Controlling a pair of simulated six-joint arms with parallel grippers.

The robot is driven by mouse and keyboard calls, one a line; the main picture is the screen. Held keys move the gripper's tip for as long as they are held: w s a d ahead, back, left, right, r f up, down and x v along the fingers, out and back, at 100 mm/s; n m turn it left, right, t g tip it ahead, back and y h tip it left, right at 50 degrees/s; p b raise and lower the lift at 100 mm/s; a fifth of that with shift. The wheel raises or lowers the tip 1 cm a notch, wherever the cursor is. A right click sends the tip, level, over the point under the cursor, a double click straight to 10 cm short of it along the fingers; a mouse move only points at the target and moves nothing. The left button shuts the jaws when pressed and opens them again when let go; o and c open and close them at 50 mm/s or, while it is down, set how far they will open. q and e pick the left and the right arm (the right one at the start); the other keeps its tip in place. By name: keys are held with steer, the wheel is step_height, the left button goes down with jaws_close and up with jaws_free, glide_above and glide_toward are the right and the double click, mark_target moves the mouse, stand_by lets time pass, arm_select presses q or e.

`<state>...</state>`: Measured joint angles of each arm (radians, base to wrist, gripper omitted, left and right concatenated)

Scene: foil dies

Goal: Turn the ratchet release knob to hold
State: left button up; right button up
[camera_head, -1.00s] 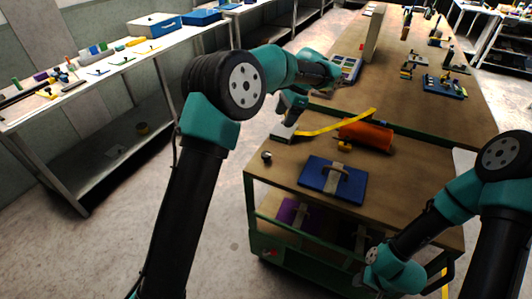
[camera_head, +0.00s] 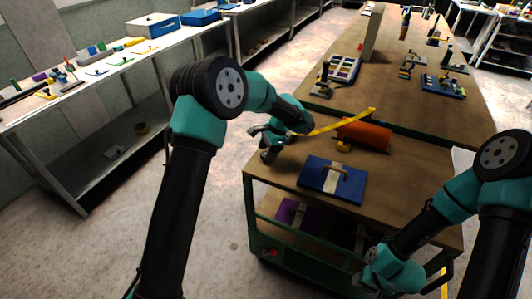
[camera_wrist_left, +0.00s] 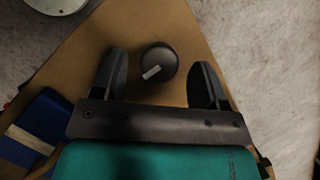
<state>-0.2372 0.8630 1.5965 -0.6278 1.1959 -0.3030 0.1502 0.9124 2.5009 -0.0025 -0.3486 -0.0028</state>
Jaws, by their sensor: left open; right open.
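The ratchet release knob shows in the left wrist view as a dark round knob (camera_wrist_left: 160,60) with a pale pointer mark on its lower left part. It sits on the brown bench top (camera_wrist_left: 125,28). My left gripper (camera_wrist_left: 160,82) is open, with one finger on each side of the knob and a gap on both sides. In the head view my left gripper (camera_head: 267,145) is over the bench's near left corner, and it largely covers the knob there. My right arm is at the lower right of the head view; its fingers do not show.
A blue plate with a handle (camera_head: 332,180) lies right of the knob. An orange roll (camera_head: 365,134) with a yellow strip (camera_head: 345,120) lies behind. The bench's left edge is close to the knob. A panel with coloured squares (camera_head: 345,68) stands farther back.

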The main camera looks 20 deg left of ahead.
arm_select(q)
steer(key=shift+s+a+f, duration=0.15)
steer(key=shift+f, duration=0.4)
steer(key=c, duration=0.9)
